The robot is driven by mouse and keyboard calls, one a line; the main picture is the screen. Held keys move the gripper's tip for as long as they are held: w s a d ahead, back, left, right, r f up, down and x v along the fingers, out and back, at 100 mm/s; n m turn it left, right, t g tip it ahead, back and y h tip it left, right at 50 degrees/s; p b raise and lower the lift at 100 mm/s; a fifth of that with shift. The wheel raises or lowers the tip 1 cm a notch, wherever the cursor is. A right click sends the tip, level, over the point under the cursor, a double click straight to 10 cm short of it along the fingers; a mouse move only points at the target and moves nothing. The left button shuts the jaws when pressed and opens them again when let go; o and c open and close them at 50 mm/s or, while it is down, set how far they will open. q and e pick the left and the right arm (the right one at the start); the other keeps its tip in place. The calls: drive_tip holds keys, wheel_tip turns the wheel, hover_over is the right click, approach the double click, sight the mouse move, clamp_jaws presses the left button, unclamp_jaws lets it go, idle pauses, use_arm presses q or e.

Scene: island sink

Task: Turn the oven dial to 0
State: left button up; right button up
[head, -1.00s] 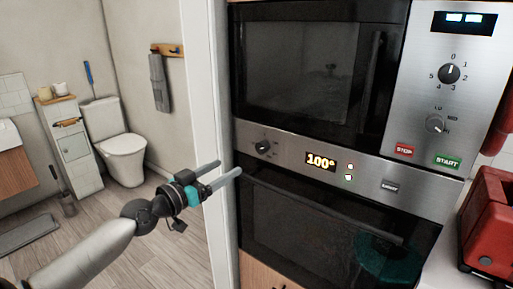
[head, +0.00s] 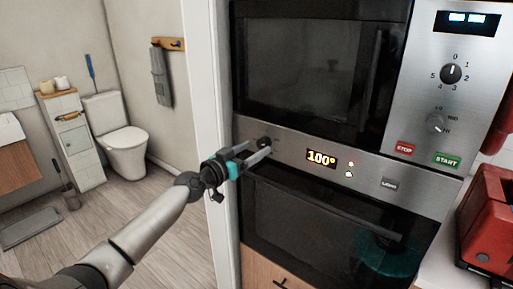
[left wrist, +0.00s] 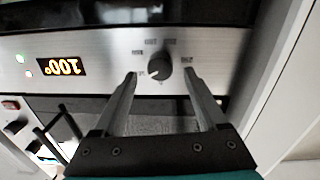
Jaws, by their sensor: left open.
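The oven dial (head: 264,142) is a small dark knob at the left end of the steel control strip, partly covered by my left gripper (head: 263,151) in the head view. The oven display (head: 321,158) reads 100°. In the left wrist view the dial (left wrist: 159,67) sits between and just beyond the two fingertips of my left gripper (left wrist: 160,73), with printed marks around it. The fingers are open, one on each side of the dial, with visible gaps to it. My right gripper is in neither view.
The microwave (head: 318,65) is above the oven, with its own knobs and STOP and START buttons at the right. A red toaster (head: 487,215) stands at the far right. A white door frame (head: 207,90) is just left of the oven.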

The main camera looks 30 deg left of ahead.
use_arm(q)
drive_tip(key=shift+w+d, duration=0.1)
drive_tip(key=shift+w, duration=0.85)
clamp_jaws()
